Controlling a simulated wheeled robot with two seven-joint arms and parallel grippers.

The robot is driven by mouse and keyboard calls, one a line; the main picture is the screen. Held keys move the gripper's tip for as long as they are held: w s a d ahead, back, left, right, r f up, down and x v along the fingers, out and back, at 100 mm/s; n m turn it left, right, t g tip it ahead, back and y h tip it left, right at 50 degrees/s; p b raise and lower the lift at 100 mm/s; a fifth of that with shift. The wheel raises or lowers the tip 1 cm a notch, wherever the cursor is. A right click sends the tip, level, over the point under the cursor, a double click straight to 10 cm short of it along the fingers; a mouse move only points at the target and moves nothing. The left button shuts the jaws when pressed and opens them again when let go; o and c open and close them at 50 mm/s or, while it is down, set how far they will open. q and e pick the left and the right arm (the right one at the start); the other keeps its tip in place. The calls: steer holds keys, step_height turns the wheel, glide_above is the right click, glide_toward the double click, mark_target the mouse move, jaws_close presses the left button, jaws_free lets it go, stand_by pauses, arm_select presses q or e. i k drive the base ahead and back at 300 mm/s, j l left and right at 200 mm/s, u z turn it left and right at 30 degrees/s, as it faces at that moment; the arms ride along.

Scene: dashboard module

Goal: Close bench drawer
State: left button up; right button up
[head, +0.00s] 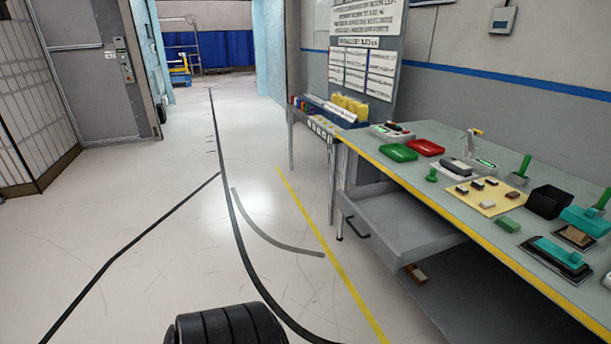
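The grey bench drawer (402,226) is pulled out from under the workbench (470,215) on the right side of the head view. Its inside shows and looks empty. A dark bar handle (356,226) is on its front panel (350,213), which faces left toward the open floor. Neither of my grippers is in the head view.
On the bench top are a green tray (398,152), a red tray (426,147), a black bin (549,201) and several small tools. A small brown block (416,274) lies below the drawer. The floor left of the bench is clear.

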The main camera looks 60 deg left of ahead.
mark_target(402, 230)
steer(key=u, duration=1.6)
